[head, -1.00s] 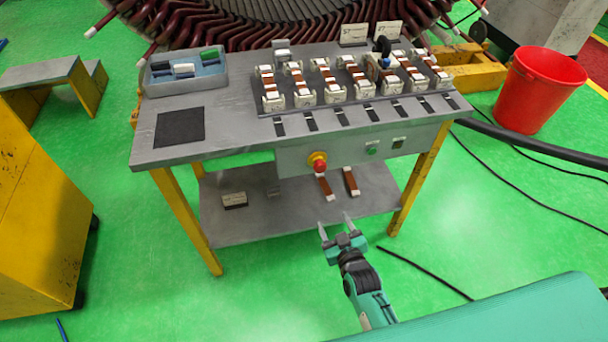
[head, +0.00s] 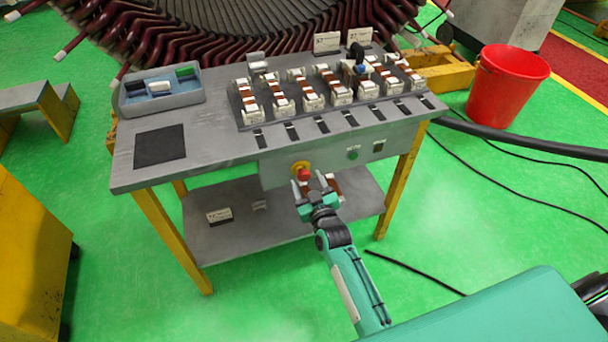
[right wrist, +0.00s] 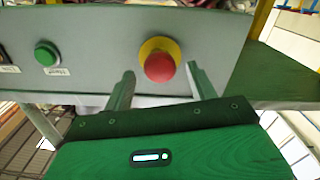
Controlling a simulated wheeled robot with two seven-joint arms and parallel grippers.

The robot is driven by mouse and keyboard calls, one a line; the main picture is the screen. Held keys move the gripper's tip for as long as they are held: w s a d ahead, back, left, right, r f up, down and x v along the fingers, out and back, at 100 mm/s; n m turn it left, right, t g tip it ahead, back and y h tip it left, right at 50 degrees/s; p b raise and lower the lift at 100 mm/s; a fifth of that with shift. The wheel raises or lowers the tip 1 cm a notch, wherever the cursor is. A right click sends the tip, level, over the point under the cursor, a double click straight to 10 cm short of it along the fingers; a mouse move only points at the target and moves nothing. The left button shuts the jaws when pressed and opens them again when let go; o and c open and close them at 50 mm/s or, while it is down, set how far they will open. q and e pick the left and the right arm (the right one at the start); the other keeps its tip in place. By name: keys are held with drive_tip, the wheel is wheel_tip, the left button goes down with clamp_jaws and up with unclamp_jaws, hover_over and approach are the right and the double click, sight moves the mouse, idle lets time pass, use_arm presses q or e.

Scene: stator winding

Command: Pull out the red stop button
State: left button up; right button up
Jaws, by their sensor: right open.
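The red stop button (head: 303,174) sits on a yellow collar on the front panel of the grey workbench. In the right wrist view the red button (right wrist: 159,67) shows large, with its yellow ring behind it. My right gripper (head: 309,184) is open, just in front of and slightly below the button in the head view. In the right wrist view its two fingers (right wrist: 160,82) stand apart on either side of the button's lower part, and I see no clear contact. My left gripper is not in view.
A green button (head: 352,155) and a dark switch (head: 378,147) are on the same panel. The workbench top (head: 215,138) carries a tray (head: 160,99) and rows of coil parts. A lower shelf (head: 240,232) lies beneath. A red bucket (head: 507,88) stands at right.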

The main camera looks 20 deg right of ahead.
sight(305, 178)
drive_tip(key=shift+w, duration=1.55)
drive_tip(key=shift+a, duration=0.1)
